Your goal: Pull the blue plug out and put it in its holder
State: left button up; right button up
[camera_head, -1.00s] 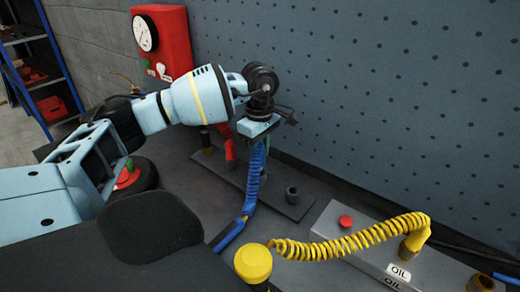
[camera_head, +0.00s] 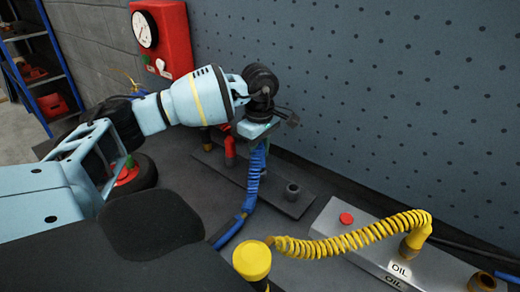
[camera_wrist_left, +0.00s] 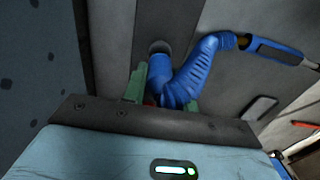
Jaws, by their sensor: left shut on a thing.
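My left gripper (camera_head: 258,140) is above the dark plate on the bench, pointing down. In the left wrist view its green fingers (camera_wrist_left: 163,97) are shut on the blue plug (camera_wrist_left: 175,90). The blue coiled hose (camera_head: 254,175) hangs from the gripper to the bench and also shows in the wrist view (camera_wrist_left: 205,60). A small grey cup (camera_head: 292,190) stands on the plate, right of the gripper; a round grey cup (camera_wrist_left: 160,47) shows just beyond the fingers in the wrist view. The plug's tip is hidden. My right gripper is not in view.
A red plug (camera_head: 230,148) stands just left of the gripper. A yellow coiled hose (camera_head: 350,241) runs from a yellow cap (camera_head: 252,260) to a metal OIL box (camera_head: 365,247). A red gauge panel (camera_head: 172,45) is behind my arm. A perforated wall (camera_head: 390,100) closes the back.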

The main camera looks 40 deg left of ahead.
pick_arm(q)
jog(key=shift+f, duration=0.9)
jog(key=o, duration=1.1)
notch_tip(320, 180, up, 8)
jog(key=shift+f+b, duration=0.1)
jog(key=shift+b, duration=0.2)
